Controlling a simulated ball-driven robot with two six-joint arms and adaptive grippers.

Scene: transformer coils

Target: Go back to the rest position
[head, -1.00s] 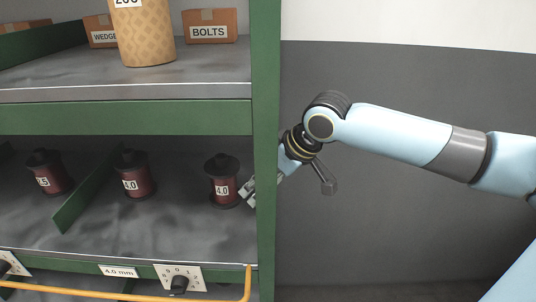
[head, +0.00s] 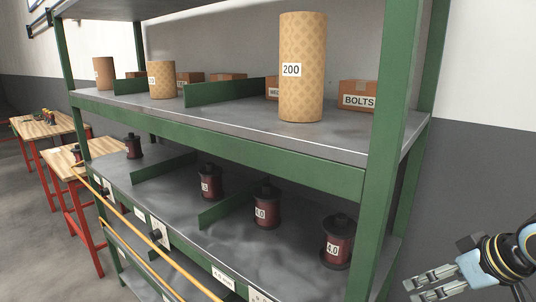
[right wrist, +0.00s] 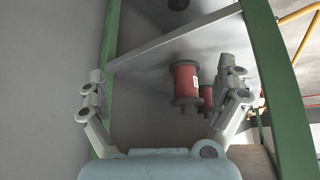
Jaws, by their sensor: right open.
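My right gripper (head: 440,284) is at the lower right of the head view, outside the shelf's right post and apart from the coils. Its fingers are open and empty. The right wrist view shows the spread fingers (right wrist: 165,105) with a red coil (right wrist: 186,82) beyond them, on the shelf. In the head view, dark red coils labelled 4.0 stand upright on the lower shelf, one at the right (head: 337,242) and one left of it (head: 266,205). More coils stand further left, past green dividers. My left gripper is not in view.
The green shelf post (head: 386,150) stands between my right gripper and the coils. The upper shelf holds a tan cylinder marked 200 (head: 302,70) and a BOLTS box (head: 358,95). A yellow rail (head: 140,238) runs along the front. Wooden tables with red legs (head: 70,160) stand at the left.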

